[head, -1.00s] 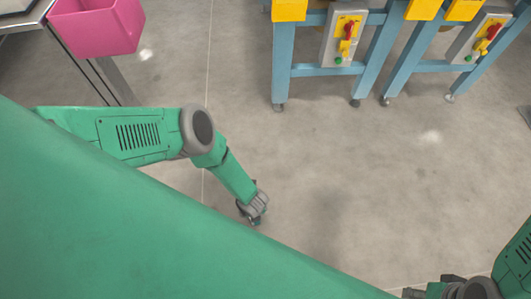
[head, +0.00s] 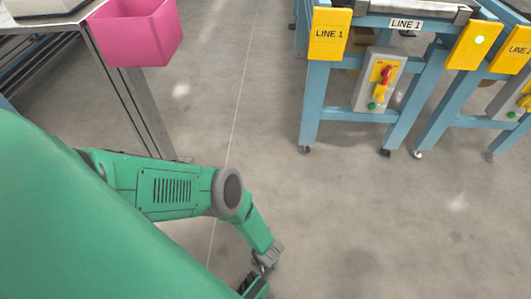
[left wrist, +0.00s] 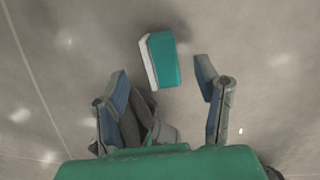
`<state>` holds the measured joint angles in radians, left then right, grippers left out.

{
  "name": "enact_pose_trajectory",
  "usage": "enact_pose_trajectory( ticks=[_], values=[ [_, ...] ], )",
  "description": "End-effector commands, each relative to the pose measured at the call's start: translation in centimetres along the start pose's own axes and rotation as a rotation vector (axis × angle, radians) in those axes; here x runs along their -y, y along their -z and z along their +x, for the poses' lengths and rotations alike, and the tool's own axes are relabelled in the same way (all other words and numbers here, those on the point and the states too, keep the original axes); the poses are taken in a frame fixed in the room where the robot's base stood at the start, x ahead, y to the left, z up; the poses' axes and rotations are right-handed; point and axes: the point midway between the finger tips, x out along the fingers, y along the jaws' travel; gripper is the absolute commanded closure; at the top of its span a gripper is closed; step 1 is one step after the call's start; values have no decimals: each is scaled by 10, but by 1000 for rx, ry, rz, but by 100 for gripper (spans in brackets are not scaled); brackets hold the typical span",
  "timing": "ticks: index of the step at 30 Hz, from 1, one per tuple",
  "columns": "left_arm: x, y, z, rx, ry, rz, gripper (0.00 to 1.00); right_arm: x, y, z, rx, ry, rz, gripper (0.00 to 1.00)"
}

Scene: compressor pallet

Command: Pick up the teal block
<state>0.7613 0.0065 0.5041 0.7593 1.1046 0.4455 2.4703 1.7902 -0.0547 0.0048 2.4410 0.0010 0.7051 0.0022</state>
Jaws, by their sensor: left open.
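The teal block (left wrist: 166,60) shows in the left wrist view, a small teal piece with a white side. It lies beyond my left fingertips, roughly in line with the gap between them, and nothing touches it. My left gripper (left wrist: 162,82) is open and empty, one blue-grey finger to each side. In the head view my left gripper (head: 267,260) hangs low over the floor at the bottom centre. The block cannot be made out in the head view. My right gripper is not clearly in view.
The grey floor (head: 400,220) between is clear.

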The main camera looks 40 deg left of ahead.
Motion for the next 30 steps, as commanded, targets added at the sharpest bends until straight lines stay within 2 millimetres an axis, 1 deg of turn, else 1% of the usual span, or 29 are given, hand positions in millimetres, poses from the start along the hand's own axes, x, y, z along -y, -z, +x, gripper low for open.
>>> enact_pose_trajectory(
  ticks=[1,3,6,9,12,18,20,21,23,30],
  values=[
    [1,2,10,0,0,1,43,0,-1,10,0,0,0,60],
    [1,4,20,0,0,1,43,0,-1,19,0,0,0,60],
    [2,5,33,0,0,0,43,0,-2,33,1,0,0,60],
    [2,4,43,1,0,1,43,0,-3,42,1,0,0,60],
    [2,4,46,0,0,1,43,0,-3,44,1,0,0,60],
    [2,4,43,0,0,1,43,0,-2,42,0,0,0,60],
    [2,4,43,0,0,1,64,0,-2,42,0,0,0,60],
    [2,4,43,0,0,1,78,0,-2,42,0,0,0,60],
    [2,4,44,0,0,1,98,0,-2,42,0,0,0,60],
    [2,4,44,0,0,0,100,0,-2,42,1,0,0,60]
  ],
)
